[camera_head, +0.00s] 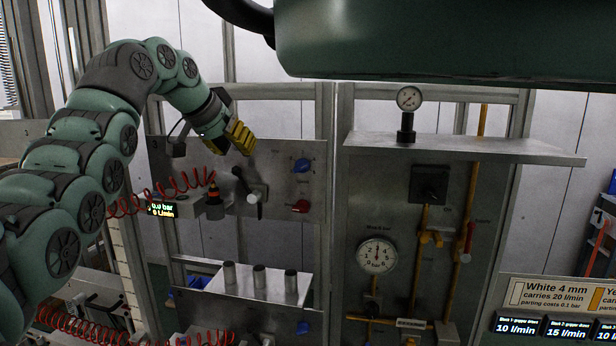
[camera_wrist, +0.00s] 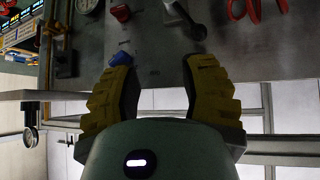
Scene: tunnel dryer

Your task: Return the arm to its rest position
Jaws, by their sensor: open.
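My arm comes in from the left side of the head view, raised and bent over at the top. My gripper (camera_head: 241,137) hangs at its end, tilted down to the right, in front of the upper part of a grey metal panel (camera_head: 285,222). In the wrist view my gripper (camera_wrist: 155,65) shows two yellow fingers spread wide, with nothing between them. Only the panel and the wall lie behind them. The fingers appear apart from the panel.
The panel carries a blue knob (camera_head: 301,165), a red knob (camera_head: 300,206) and a black lever (camera_head: 254,198). Red coiled hoses (camera_head: 125,206) run beside my arm. A shelf (camera_head: 460,148) holds a small gauge (camera_head: 408,99). Three grey cylinders (camera_head: 260,277) stand on a lower ledge.

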